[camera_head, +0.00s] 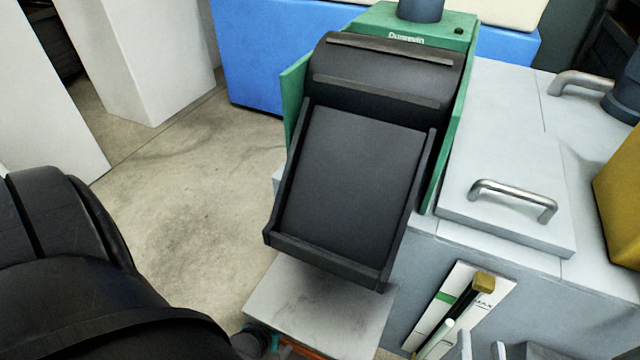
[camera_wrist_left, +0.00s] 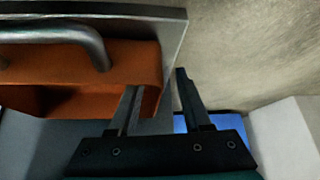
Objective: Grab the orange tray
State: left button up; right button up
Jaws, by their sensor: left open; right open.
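The orange tray (camera_wrist_left: 130,62) shows in the left wrist view at upper left, with a curved metal handle (camera_wrist_left: 95,38) in front of it. In the head view only a thin orange sliver (camera_head: 300,351) shows at the bottom edge, under a grey plate. My left gripper (camera_wrist_left: 160,80) is open at the tray's right end. One finger overlaps the tray in the picture and the other is beyond its edge; contact cannot be told. My right gripper (camera_head: 482,350) is open and empty at the bottom of the head view, mostly cut off.
A green and black grinder (camera_head: 355,180) with a sloping chute stands above the grey plate (camera_head: 320,310). A grey cabinet (camera_head: 500,190) with a handled lid is on the right. A blue box (camera_head: 260,55) is behind. Bare floor (camera_head: 190,190) lies left of the machine.

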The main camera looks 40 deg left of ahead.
pick_arm(q)
jog(key=shift+w+f, duration=0.1)
dwell(0.3)
grip_shut()
dwell(0.4)
jog(key=shift+w, duration=0.1)
dwell(0.8)
